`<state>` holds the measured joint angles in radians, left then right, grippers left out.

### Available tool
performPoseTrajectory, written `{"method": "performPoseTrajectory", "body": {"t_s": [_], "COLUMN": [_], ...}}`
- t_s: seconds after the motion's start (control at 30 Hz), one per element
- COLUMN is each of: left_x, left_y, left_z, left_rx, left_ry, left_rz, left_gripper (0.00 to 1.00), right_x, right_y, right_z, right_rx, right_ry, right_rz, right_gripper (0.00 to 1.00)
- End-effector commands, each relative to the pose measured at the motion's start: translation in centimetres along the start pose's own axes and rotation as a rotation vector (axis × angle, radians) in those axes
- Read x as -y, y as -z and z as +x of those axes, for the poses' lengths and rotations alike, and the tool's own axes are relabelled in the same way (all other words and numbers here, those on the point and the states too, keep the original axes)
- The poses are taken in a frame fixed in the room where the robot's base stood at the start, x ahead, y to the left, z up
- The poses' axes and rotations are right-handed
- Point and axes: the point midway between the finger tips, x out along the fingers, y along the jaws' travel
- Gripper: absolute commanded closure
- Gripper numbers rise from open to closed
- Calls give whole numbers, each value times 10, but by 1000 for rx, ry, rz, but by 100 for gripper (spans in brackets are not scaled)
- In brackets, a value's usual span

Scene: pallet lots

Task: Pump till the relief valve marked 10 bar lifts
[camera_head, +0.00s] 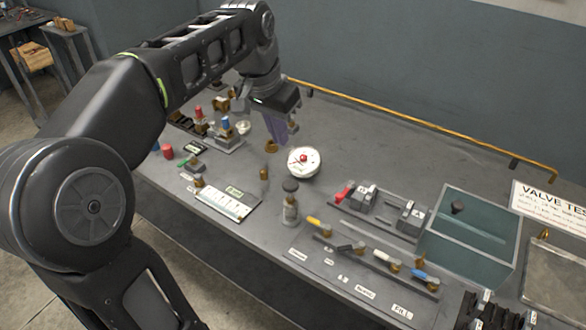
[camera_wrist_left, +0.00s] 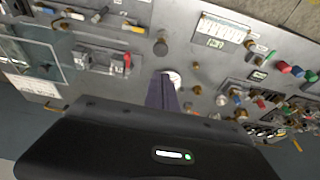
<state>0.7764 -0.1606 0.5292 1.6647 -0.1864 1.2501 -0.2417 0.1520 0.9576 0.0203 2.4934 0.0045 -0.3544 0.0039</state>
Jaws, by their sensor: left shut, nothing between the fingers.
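My left gripper (camera_head: 283,133) hangs over the back left of the grey bench, its purple fingers closed together and empty. In the left wrist view the shut fingers (camera_wrist_left: 163,92) partly cover the white round gauge (camera_wrist_left: 175,77). In the head view that gauge (camera_head: 304,161), with a red centre, lies just right of and below the fingers. A brass fitting (camera_head: 271,147) stands under the fingertips; I cannot tell whether they touch. Small brass valves with red (camera_head: 198,111) and blue (camera_head: 225,123) caps stand further left. No 10 bar marking is legible. My right gripper is not in view.
A dark-capped cylinder (camera_head: 290,205) stands near the front. A row of coloured handles (camera_head: 380,254), grey blocks with a red lever (camera_head: 345,192) and a clear box (camera_head: 468,240) occupy the right. A brass pipe (camera_head: 420,124) runs along the back. The bench's back middle is clear.

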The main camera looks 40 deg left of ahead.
Motion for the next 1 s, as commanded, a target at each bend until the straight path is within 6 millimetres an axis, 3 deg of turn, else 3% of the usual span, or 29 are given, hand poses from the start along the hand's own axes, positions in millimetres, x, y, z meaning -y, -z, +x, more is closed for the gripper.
{"method": "performPoseTrajectory", "body": {"t_s": [0.27, 0.43, 1.0], "left_x": [0, 0, 0], "left_y": [0, 0, -8], "left_z": [5, 21, 123], "left_rx": [2, 3, 3], "left_ry": [-1, -1, -2], "left_rz": [0, -1, -2], "left_gripper": [100, 100, 100], "right_x": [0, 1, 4], "right_y": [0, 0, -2], "right_z": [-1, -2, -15], "right_rx": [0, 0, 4], "right_ry": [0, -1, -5], "right_rz": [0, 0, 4], "right_gripper": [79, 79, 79]}}
